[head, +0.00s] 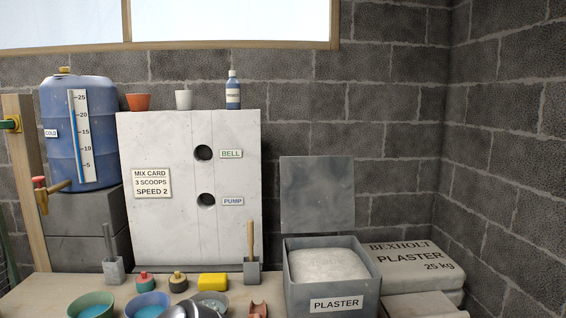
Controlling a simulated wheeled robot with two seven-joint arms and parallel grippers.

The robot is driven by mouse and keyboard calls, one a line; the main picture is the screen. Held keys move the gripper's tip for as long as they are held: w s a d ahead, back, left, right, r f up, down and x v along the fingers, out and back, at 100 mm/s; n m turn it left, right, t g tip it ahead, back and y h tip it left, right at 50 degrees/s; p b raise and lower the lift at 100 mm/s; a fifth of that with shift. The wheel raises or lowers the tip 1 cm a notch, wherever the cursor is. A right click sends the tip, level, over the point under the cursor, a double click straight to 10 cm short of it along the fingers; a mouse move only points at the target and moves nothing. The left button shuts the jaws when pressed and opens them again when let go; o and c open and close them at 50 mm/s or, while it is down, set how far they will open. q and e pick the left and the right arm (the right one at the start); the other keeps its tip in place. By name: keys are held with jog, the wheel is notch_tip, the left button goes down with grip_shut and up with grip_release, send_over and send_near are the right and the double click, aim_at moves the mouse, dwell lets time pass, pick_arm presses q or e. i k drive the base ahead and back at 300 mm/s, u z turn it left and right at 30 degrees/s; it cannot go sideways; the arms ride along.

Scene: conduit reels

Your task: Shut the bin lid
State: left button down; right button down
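The grey plaster bin (337,304) stands at the right end of the workbench, with a PLASTER label on its front. Its flat grey lid (317,195) stands upright at the back edge, so the bin is open. White plaster powder (327,264) shows inside, close to the rim.
Plaster sacks (418,262) lie right of the bin. A white panel (175,225) and blue water tank (100,140) stand behind.

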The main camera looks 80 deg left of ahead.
aim_at(317, 193)
jog(key=k, duration=0.45)
jog(key=u, duration=1.15)
